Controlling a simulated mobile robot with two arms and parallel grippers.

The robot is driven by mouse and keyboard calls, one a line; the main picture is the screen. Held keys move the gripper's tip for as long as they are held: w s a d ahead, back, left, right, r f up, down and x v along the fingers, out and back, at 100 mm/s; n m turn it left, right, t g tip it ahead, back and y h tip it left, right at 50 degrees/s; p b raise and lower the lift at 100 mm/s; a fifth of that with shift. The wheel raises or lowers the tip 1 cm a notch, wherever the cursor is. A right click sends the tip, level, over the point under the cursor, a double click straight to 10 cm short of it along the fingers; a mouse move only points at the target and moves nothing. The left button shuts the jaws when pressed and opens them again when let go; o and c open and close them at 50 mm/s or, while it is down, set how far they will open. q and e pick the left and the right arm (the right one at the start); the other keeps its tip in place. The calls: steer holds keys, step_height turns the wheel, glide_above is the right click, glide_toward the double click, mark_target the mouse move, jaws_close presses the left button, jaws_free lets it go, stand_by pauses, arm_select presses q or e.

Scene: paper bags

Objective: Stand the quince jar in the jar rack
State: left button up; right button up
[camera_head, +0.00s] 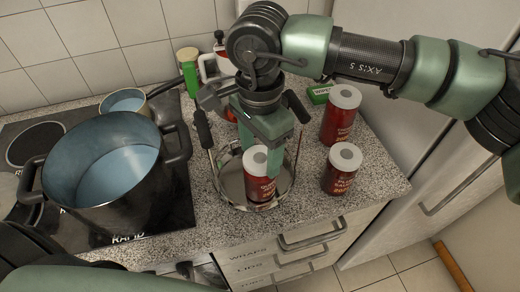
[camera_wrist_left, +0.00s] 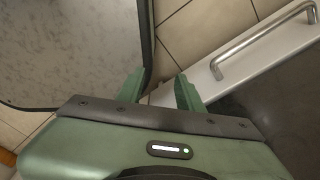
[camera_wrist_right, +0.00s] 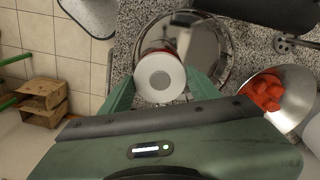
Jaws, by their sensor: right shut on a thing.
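The quince jar (camera_head: 262,185) is red with a pale round lid, and part of its label shows. My right gripper (camera_head: 265,150) is shut on it from above, holding it upright. The lid (camera_wrist_right: 160,78) shows between the fingers in the right wrist view. The jar rack (camera_head: 232,192) is a round, shiny metal holder with two black upright handles, standing on the counter. The jar is within its ring in the head view; whether its base touches the rack floor, I cannot tell. My left gripper (camera_wrist_left: 158,92) is open and empty, over the floor beside a drawer handle.
Two other red jars (camera_head: 340,115) (camera_head: 340,170) stand right of the rack on the speckled counter. A large dark pot (camera_head: 105,165) stands on the hob at left, with a smaller pan (camera_head: 125,102) behind. A bowl of red pieces (camera_wrist_right: 285,85) shows in the right wrist view.

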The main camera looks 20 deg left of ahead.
steer(key=shift+f+b, duration=0.25)
steer(key=shift+b, duration=0.15)
steer(key=o, duration=1.9)
step_height(320, 180, up, 10)
steer(key=p, duration=0.4)
steer(key=shift+p, duration=0.35)
